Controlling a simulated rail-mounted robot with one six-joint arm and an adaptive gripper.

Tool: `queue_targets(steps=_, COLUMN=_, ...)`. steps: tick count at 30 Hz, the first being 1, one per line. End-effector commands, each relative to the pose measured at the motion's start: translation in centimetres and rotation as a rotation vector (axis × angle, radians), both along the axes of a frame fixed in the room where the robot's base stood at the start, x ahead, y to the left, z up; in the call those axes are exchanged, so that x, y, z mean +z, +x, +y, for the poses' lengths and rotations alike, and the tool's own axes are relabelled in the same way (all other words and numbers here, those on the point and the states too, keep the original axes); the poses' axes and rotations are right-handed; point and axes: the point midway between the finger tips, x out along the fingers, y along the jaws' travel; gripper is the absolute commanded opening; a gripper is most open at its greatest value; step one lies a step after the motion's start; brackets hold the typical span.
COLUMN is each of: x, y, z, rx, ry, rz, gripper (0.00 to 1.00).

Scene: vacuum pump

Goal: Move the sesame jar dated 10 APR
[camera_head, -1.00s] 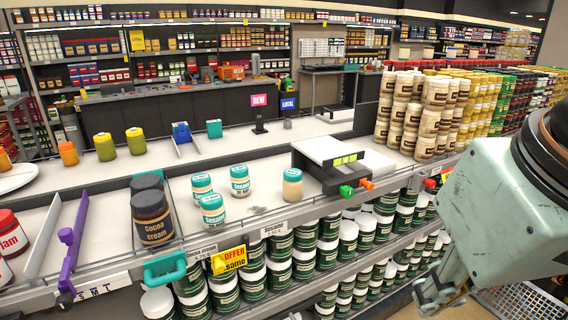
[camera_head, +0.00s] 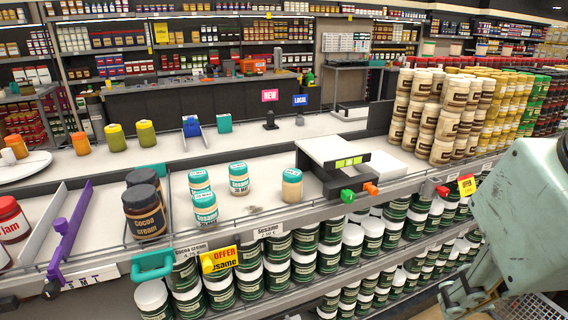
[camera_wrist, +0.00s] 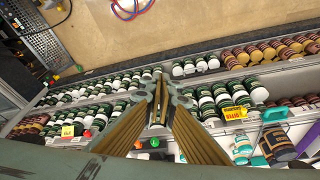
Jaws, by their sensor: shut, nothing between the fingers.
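The dates are too small to read surely, so I cannot tell which is 10 APR. My gripper (camera_wrist: 158,76) is shut and empty, pointing over the shelf edge and floor in the wrist view. In the head view it is partly cut off at the lower right, well away from the jars.
Cocoa cream jars (camera_head: 144,212) stand left of the sesame jars, beside a purple divider (camera_head: 70,232). A black and white device (camera_head: 333,166) stands to their right, with stacked jars (camera_head: 442,125) beyond. Dark green jars (camera_head: 304,245) fill the lower shelves. Bare shelf lies behind the sesame jars.

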Motion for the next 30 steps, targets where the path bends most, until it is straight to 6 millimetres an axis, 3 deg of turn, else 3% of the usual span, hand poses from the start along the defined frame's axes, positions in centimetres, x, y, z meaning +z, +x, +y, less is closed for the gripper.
queue_targets(steps=14, x=1.4, y=1.4, z=0.1, rx=0.018, ry=-0.005, rz=0.012, gripper=0.0)
queue_targets(steps=20, x=3.6, y=3.9, z=0.4, rx=0.048, ry=-0.015, rz=0.033, gripper=0.0)
queue_targets(steps=30, x=7.8, y=9.8, z=1.3, rx=0.118, ry=-0.037, rz=0.08, gripper=0.0)
